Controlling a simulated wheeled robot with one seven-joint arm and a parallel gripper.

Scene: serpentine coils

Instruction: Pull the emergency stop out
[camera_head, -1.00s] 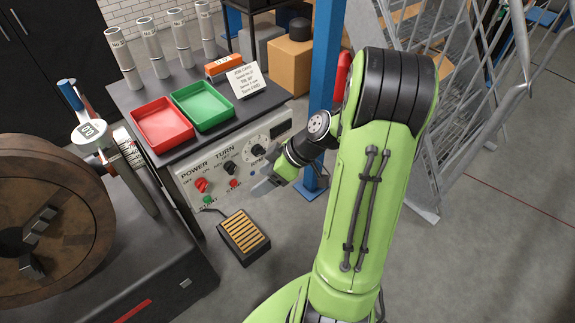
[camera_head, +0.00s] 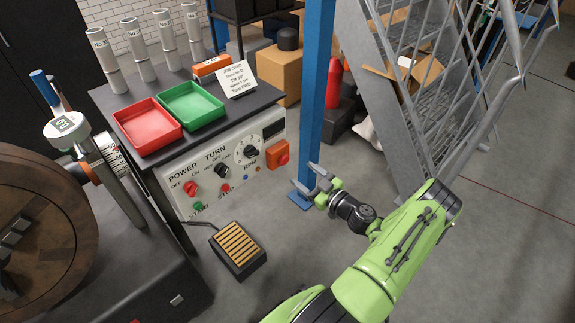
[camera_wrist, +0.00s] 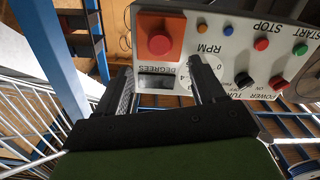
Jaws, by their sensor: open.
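The emergency stop (camera_head: 278,156) is a red round button on an orange box at the right end of the grey control panel (camera_head: 220,179). In the wrist view the red button (camera_wrist: 160,43) faces the camera just beyond the fingertips, and the panel appears upside down. My gripper (camera_head: 304,177) is open and empty, just right of and below the emergency stop in the head view. In the wrist view the two fingers of my gripper (camera_wrist: 161,72) point towards the panel, with a gap between them. No contact with the button shows.
A blue post (camera_head: 316,80) stands right behind my gripper, with metal stairs (camera_head: 405,110) further right. Knobs and small buttons fill the panel left of the emergency stop. A foot pedal (camera_head: 238,248) lies on the floor below.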

